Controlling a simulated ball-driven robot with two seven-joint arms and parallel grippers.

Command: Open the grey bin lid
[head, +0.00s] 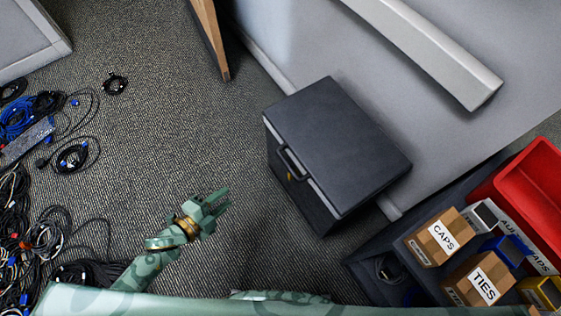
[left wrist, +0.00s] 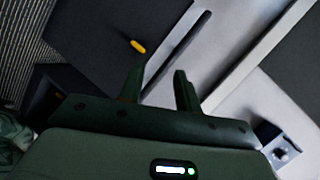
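The dark grey bin (head: 305,200) stands on the carpet against a pale wall. Its flat lid (head: 340,140) lies shut on top. A bar handle (head: 291,163) sits at the lid's front edge, with a small yellow mark (head: 291,177) below it. A yellow mark (left wrist: 138,46) also shows in the left wrist view, beyond the fingers. My left gripper (head: 222,200) is to the left of the bin and apart from it. Its two fingers (left wrist: 158,88) stand apart with nothing between them. My right gripper is not in view.
Tangled cables (head: 30,220) cover the floor at left. Cartons labelled CAPS (head: 438,237) and TIES (head: 483,279) and a red tray (head: 530,190) stand at right. A wooden panel edge (head: 210,38) is at the top. Carpet left of the bin is clear.

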